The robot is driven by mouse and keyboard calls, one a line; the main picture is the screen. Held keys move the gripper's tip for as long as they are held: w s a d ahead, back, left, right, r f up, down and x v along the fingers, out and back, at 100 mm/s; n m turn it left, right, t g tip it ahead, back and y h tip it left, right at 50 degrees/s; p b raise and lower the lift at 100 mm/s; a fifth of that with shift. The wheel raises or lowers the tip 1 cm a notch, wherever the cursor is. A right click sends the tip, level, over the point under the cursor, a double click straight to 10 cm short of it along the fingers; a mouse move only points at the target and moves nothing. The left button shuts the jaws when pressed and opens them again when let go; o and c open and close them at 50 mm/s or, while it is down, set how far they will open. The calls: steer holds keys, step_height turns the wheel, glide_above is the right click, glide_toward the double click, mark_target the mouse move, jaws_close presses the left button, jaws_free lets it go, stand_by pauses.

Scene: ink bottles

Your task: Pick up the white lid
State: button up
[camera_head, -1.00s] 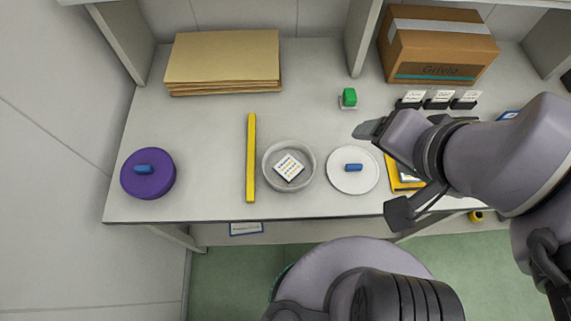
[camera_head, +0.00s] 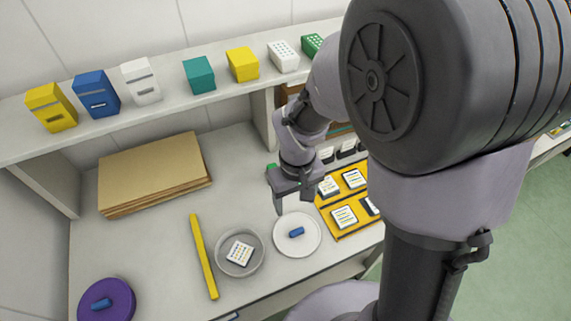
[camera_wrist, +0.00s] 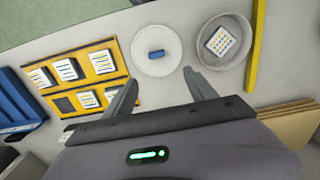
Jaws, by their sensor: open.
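The white lid (camera_head: 311,238) is a round disc with a blue handle (camera_head: 296,232) on top. It lies flat on the bench, just right of a round grey bowl. My gripper (camera_head: 289,208) is above the bench on the far side of the lid, open and empty. In the wrist view the lid (camera_wrist: 157,67) lies ahead of my gripper (camera_wrist: 160,88), beyond the gap between the open fingers. The fingers look apart from the lid.
The grey bowl (camera_head: 221,266) holds a white labelled block. A yellow bar (camera_head: 203,256), purple lid (camera_head: 123,297) and brown folders (camera_head: 152,172) lie farther left. A yellow tray (camera_head: 338,231) with labelled blocks sits close right of the white lid. A shelf (camera_head: 170,101) with several boxes runs above.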

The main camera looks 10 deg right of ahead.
steer(key=b, duration=0.3)
glide_above(297, 230)
steer(key=f, duration=0.6)
steer(key=a+f, duration=0.1)
steer(key=f, duration=0.2)
steer(key=shift+w+f, duration=0.15)
steer(key=shift+f, duration=0.15)
steer(key=f+b, duration=0.1)
steer(key=f, duration=0.2)
steer(key=f+b, duration=0.1)
steer(key=f, duration=0.1)
steer(key=shift+d+f+b, duration=0.3)
steer(key=shift+d+f, duration=0.05)
steer(key=shift+d, duration=0.05)
steer(key=shift+s+r, duration=0.1)
steer(key=shift+s, duration=0.1)
steer(key=c, duration=1.4)
